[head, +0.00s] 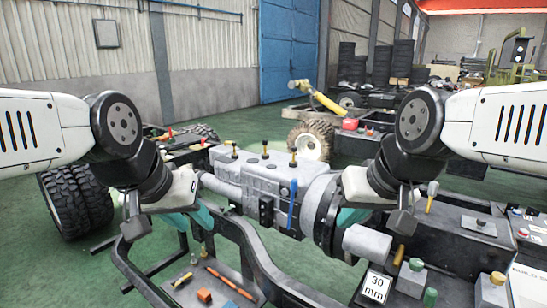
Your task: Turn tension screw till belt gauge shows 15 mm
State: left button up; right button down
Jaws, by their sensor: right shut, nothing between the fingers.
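A white placard reading "30 mm" (376,286) stands at the front right of the chassis. Beside it is a grey block with a green-topped knob (416,265). Another block with a yellow-topped knob (497,279) is further right. I cannot tell which part is the tension screw, and no belt is clearly visible. My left gripper (189,219) has its teal fingers apart, in front of the grey gearbox, with nothing visible between them. My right gripper (346,218) is shut and empty above the grey cylinder (367,242), left of and above the knobs.
The grey gearbox (258,180) with several knobs and a blue lever (292,205) fills the middle. A dark tray (212,284) with an orange block and tools lies at the front left. Black chassis rails (262,262) run across the front. A large tyre (66,205) stands left.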

aim_at(415, 264)
jog(key=k+z, duration=0.15)
jog(key=z, duration=0.25)
jog(key=k+l+z, duration=0.1)
jog(key=z, duration=0.35)
jog(key=k+l+z, duration=0.1)
jog(key=z, duration=0.3)
